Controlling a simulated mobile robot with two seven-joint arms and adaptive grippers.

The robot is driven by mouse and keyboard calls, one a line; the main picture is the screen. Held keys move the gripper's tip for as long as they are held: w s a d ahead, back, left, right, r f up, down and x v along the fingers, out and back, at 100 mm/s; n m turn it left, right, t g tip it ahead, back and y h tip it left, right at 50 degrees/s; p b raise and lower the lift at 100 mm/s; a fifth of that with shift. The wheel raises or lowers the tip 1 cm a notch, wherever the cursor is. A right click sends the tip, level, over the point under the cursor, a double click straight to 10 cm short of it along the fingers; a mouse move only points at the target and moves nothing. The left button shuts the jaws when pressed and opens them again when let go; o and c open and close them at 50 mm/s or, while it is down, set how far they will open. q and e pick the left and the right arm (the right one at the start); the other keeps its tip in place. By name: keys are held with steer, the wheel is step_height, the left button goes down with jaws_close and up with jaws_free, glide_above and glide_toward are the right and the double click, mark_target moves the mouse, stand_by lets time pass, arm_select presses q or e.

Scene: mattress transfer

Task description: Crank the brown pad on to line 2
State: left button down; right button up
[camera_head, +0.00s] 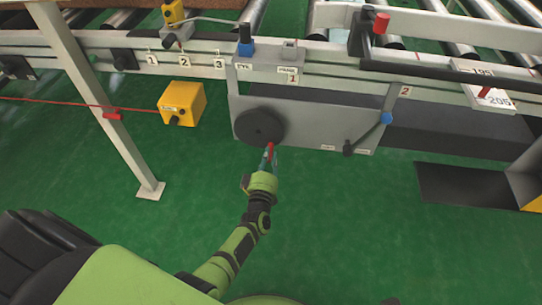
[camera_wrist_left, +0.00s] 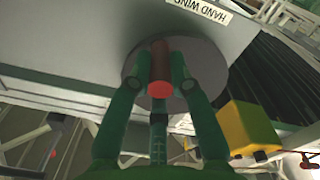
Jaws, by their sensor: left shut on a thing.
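A dark round crank wheel (camera_head: 258,122) sits on the grey panel (camera_head: 310,128) below the conveyor rail. My left gripper (camera_head: 268,160) is at the wheel's lower edge, shut on its red handle (camera_head: 270,149). In the left wrist view the two green fingers close on either side of the handle (camera_wrist_left: 159,88), in front of the wheel (camera_wrist_left: 207,65). A brown strip (camera_head: 25,20), which looks like the pad's edge, lies at the top left and is cut off by the frame. A plate marked 2 (camera_head: 405,91) is on the rail. My right gripper is not in view.
A pale post (camera_head: 95,100) stands further left. Green floor is clear below.

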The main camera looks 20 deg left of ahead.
arm_select(q)
steer(key=shift+s+f+m, duration=0.1)
steer(key=shift+f+m, duration=0.2)
steer(key=shift+m, duration=0.2)
steer(key=shift+a+f, duration=0.1)
steer(key=c, duration=1.1)
jaws_free()
steer(key=shift+a, duration=0.1)
steer(key=shift+s, duration=0.1)
steer(key=v, duration=1.2)
